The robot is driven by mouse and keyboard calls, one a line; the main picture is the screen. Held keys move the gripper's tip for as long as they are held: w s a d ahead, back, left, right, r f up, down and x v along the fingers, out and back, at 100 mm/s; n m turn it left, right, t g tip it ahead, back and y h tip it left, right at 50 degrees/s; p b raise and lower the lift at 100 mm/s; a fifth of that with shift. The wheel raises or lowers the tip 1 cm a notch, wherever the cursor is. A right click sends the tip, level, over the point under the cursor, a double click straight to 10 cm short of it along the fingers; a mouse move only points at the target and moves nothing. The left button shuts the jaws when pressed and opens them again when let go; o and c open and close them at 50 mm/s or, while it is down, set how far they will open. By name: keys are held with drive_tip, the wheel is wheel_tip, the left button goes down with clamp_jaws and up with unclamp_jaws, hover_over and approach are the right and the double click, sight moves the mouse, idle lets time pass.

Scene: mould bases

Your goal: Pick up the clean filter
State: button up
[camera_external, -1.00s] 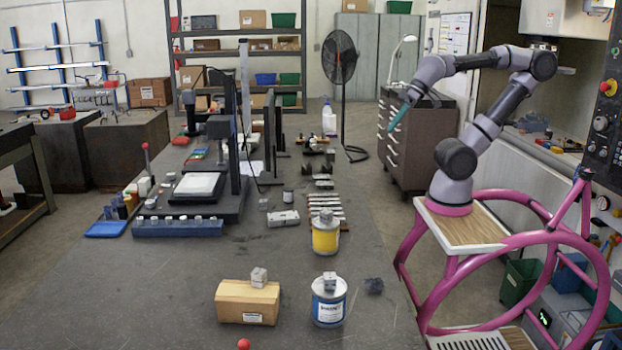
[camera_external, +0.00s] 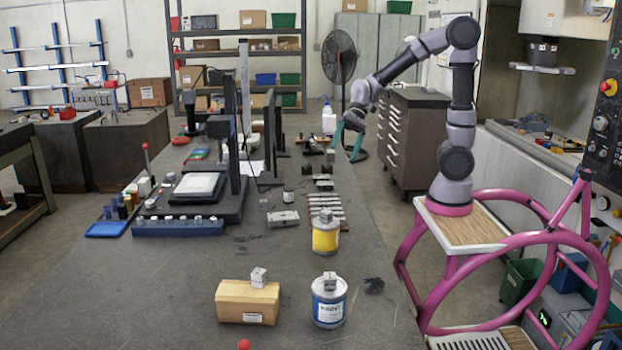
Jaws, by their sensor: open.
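No part is plainly marked as the clean filter, and I cannot tell which it is. A small light grey block (camera_external: 259,277) sits on the cardboard box (camera_external: 247,302) at the front of the bench. Similar grey blocks sit on the lid of the blue paint tin (camera_external: 330,281) and on the yellow tin (camera_external: 326,217). A dark, rough lump (camera_external: 374,286) lies on the bench right of the blue tin. My gripper (camera_external: 345,150) has teal fingers spread apart, pointing down. It appears empty, over the far right part of the bench, well behind these blocks.
A row of metal bars (camera_external: 327,205) and a flat grey block (camera_external: 283,218) lie mid-bench. A black stand (camera_external: 234,165) rises on the left. A white bottle (camera_external: 328,119) stands near my gripper. A red ball (camera_external: 244,344) is at the front. The front left bench is clear.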

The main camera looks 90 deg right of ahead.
drive_tip(key=w+d+f+m+t+y, duration=0.1)
drive_tip(key=w+d+f+m, duration=0.3)
drive_tip(key=w+d+f, duration=0.15)
drive_tip(key=m+t+h, duration=0.3)
drive_tip(key=m+t, duration=0.3)
drive_tip(key=m, duration=0.6)
approach(282, 203)
drive_tip(key=r, duration=0.3)
drive_tip(key=shift+s+d, duration=0.2)
drive_tip(key=shift+s, duration=0.1)
drive_tip(key=shift+m+t, duration=0.3)
drive_tip(key=shift+m, duration=0.1)
drive_tip(key=x, duration=0.5)
drive_tip(key=shift+d+f, duration=0.25)
drive_tip(key=shift+f, duration=0.05)
drive_tip(key=x, duration=0.5)
drive_tip(key=shift+w+a+f, duration=0.2)
drive_tip(key=shift+a, duration=0.2)
clamp_jaws()
drive_tip(key=shift+r, duration=0.1)
